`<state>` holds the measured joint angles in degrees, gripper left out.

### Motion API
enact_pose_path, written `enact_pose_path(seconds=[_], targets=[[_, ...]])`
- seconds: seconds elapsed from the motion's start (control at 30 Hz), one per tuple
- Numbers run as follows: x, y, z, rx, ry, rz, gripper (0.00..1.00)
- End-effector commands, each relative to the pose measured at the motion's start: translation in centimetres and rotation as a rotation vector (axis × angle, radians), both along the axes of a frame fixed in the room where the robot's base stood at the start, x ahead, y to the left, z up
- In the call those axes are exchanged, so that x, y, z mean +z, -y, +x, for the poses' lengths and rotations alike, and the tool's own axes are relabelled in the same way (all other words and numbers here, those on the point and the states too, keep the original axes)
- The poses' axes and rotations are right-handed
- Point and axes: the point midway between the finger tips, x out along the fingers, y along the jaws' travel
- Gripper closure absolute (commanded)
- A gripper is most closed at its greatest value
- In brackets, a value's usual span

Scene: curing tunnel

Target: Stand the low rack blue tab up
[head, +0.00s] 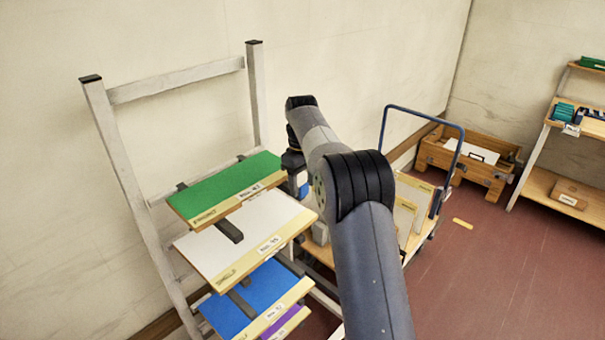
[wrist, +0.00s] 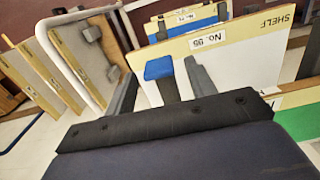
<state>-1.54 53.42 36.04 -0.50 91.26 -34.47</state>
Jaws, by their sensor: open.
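The blue tab (wrist: 158,68) is a small blue block at the end of a grey bar (wrist: 170,90). In the wrist view it lies between the two grey fingers of my gripper (wrist: 160,70), beside the edge of the white board. My gripper is open, and a gap shows on each side of the tab and bar. In the head view a small blue patch (head: 303,187), likely the tab, shows below my wrist at the rack's right side. My fingertips are hard to make out there. I cannot tell the tab's exact tilt.
The rack (head: 110,130) holds a green board (head: 225,187), a white board (head: 240,240), a blue board (head: 250,295) and a purple one (head: 285,325). A cart with a blue handle (head: 425,112) carries upright boards (head: 405,215). A wooden crate (head: 470,160) and shelves stand right; floor there is mostly clear.

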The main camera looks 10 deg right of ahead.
Motion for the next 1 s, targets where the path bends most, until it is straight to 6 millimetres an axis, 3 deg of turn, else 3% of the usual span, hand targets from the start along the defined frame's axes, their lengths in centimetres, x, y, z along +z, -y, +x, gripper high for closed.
enact_pose_path(seconds=[0.5,0.8,1.0], targets=[[8.2,-0.1,0.2,0.0,0.004,0.0,0.47],[10.2,-0.1,0.2,0.0,0.001,0.0,0.47],[10.5,-0.1,0.1,0.0,-0.001,0.0,0.47]])
